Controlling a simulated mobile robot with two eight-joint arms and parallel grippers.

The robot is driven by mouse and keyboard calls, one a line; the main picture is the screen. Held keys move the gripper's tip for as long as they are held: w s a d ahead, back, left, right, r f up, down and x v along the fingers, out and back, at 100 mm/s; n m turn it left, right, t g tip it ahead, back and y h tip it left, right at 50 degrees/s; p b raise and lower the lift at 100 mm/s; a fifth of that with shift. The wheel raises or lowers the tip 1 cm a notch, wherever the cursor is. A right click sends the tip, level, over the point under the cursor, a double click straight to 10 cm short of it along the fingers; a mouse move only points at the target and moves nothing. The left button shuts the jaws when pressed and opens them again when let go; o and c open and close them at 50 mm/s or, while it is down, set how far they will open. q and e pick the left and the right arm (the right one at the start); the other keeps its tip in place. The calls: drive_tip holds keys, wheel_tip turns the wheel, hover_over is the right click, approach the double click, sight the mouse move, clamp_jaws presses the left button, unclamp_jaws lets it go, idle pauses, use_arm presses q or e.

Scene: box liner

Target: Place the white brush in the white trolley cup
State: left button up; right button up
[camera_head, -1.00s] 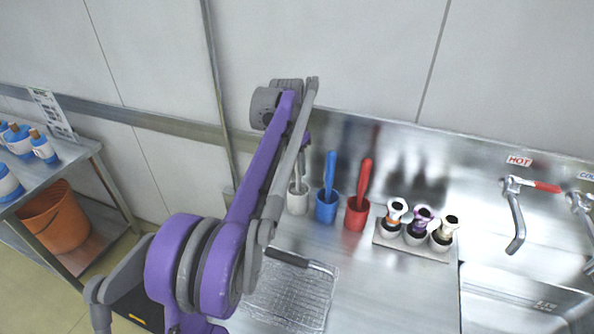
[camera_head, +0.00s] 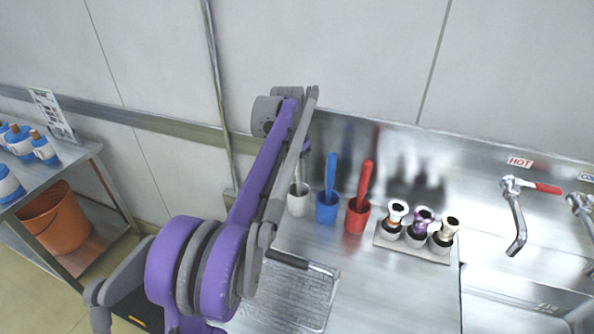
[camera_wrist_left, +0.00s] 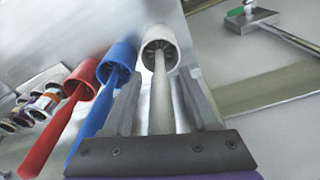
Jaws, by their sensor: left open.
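The white brush stands in a white cup (camera_head: 297,204) on the steel counter; its handle is mostly hidden behind my arm in the head view. In the left wrist view, the white brush's handle (camera_wrist_left: 161,100) runs from the gripper to its bristles inside the white cup (camera_wrist_left: 161,42). My left gripper (camera_wrist_left: 160,80) is open, with one finger on each side of the handle. I cannot tell whether either finger touches it. No white cup shows on the trolley-like steel stand (camera_head: 85,150) at the left. My right gripper is not in view.
A blue brush in a blue cup (camera_head: 326,211) and a red brush in a red cup (camera_head: 356,219) stand close beside the white cup. A holder (camera_head: 410,248) with small fittings, a wire tray (camera_head: 290,298), a sink and taps (camera_head: 514,215) lie around. An orange bucket (camera_head: 55,222) is low left.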

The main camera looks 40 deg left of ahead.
use_arm(q)
wheel_tip(320, 180, up, 12)
drive_tip(key=s+p, duration=0.1)
drive_tip(key=shift+s, duration=0.4)
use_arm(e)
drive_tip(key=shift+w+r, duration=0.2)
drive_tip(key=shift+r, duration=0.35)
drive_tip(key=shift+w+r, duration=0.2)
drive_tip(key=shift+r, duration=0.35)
